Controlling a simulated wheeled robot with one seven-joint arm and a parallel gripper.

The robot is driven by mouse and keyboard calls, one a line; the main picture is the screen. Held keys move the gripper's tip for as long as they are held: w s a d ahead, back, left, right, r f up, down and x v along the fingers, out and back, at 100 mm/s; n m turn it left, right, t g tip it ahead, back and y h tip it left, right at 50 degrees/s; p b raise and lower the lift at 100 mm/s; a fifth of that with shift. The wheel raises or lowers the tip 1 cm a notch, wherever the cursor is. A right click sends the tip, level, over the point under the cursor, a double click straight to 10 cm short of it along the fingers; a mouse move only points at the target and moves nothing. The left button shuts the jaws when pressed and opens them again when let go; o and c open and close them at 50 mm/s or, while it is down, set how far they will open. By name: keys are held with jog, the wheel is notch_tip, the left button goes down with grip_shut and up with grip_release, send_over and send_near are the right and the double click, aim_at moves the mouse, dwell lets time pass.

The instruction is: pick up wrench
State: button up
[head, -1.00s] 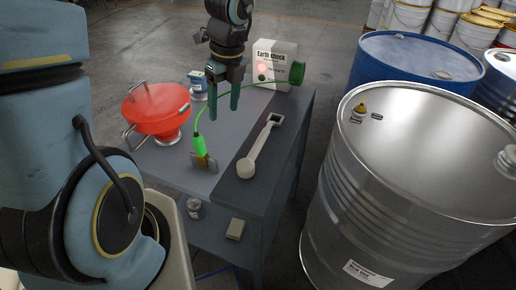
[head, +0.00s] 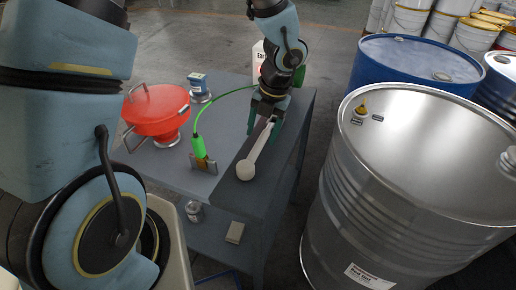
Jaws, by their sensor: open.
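The wrench (head: 258,152) is a pale, long tool lying on the right side of the grey table, its rounded end towards me. Its far, squared end is partly hidden by my gripper. My gripper (head: 264,126) has green fingers and is open. It is at the far part of the wrench, with one finger on each side of it in the picture. I cannot tell whether the fingers touch the wrench.
A red funnel (head: 157,110) stands on the table's left, with a small blue-and-white container (head: 198,86) behind it. A green clamp (head: 198,147) with a cable is left of the wrench. A steel drum (head: 430,160) stands close on the right.

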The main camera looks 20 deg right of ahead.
aim_at(259, 144)
jog(key=f, duration=0.2)
jog(key=w+f, duration=0.1)
jog(key=f, duration=0.1)
jog(key=shift+a+f, duration=0.15)
jog(key=shift+f, duration=0.25)
jog(key=shift+c, duration=0.4)
grip_shut()
